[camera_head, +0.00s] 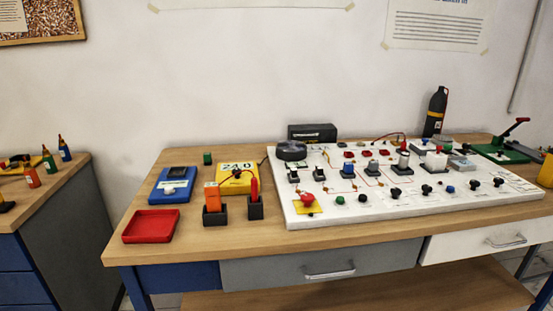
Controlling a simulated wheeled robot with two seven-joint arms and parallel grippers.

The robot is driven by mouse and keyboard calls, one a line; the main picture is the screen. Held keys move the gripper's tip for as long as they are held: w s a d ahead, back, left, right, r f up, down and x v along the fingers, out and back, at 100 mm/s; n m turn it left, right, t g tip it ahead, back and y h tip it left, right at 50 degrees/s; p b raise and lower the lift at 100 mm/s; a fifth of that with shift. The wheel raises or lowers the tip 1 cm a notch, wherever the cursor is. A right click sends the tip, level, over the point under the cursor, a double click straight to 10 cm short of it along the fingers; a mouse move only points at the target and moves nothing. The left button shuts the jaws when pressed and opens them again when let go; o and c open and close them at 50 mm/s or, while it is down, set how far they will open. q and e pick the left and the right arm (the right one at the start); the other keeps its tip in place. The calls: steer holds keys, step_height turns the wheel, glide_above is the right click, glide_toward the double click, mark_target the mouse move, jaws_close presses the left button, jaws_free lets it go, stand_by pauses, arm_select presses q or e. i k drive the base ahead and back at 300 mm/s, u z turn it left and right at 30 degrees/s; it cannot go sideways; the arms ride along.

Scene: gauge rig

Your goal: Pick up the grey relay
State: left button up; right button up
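Neither of my grippers is in view. A white board (400,206) with many small parts lies on the wooden table. Near its middle right, a pale grey-white block (403,158) stands upright in a dark base; it may be the grey relay. A white block (436,160) stands to its right, and a low grey block (461,163) lies farther right. I cannot tell for certain which of these is the grey relay. Nothing hides these blocks from above.
A red tray (151,226), a blue meter (171,185), a yellow display (238,178) and dark holders with an orange block (212,197) and a red probe (254,189) stand left of the board. A black bottle (435,112) stands behind it.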

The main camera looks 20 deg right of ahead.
mark_target(373, 165)
steer(key=z, duration=0.55)
steer(key=k, duration=0.65)
steer(key=z, duration=0.9)
steer(key=i, duration=0.9)
steer(key=u, duration=0.6)
steer(key=i, duration=0.85)
steer(key=z, duration=0.2)
steer(key=k, duration=0.25)
